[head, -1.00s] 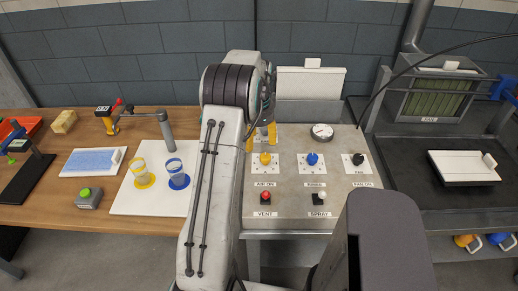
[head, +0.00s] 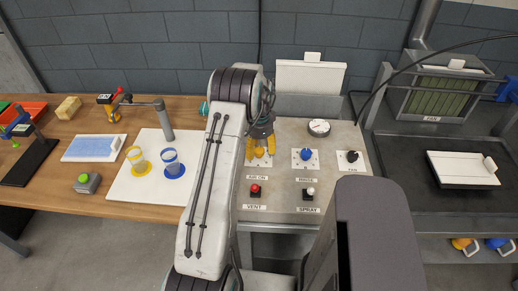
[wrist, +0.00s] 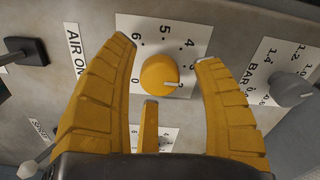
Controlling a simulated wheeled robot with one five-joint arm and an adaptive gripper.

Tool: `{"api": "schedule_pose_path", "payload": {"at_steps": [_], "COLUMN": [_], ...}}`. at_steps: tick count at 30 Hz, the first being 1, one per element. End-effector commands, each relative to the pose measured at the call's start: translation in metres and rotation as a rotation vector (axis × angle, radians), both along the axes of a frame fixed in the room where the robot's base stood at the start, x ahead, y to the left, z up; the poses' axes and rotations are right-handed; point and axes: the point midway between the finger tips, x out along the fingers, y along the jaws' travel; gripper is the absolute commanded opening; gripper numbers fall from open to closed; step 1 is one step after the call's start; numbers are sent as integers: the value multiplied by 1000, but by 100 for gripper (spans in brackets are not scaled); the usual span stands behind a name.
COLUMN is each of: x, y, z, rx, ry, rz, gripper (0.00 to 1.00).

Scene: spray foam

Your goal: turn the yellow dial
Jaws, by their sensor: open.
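The yellow dial (wrist: 160,75) sits on a white numbered plate (wrist: 185,31) on the grey panel. A pale mark shows at the dial's right edge, near the 2. My gripper (wrist: 166,52) is open, with one yellow finger on each side of the dial and a third finger below it. Gaps show between the fingers and the dial, and nothing is held. In the head view, my gripper (head: 259,153) is over the dial's place on the panel (head: 286,212) and mostly hides the dial.
A blue dial (head: 305,154), a black knob (head: 352,156) and a gauge (head: 319,127) are to the right. Red (head: 255,190) and white (head: 310,193) switches are in front. The wrist view shows a grey knob (wrist: 292,88) near the right finger.

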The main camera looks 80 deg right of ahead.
Motion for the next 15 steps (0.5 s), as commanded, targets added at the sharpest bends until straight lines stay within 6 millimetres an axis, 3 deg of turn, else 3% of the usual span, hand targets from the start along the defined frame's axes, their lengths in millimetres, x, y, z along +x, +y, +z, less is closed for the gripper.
{"api": "schedule_pose_path", "payload": {"at_steps": [12, 15], "x": [0, 0], "y": [0, 0], "z": [-4, -4], "rx": [0, 0], "ry": [0, 0], "rz": [0, 0], "gripper": [63, 54]}}
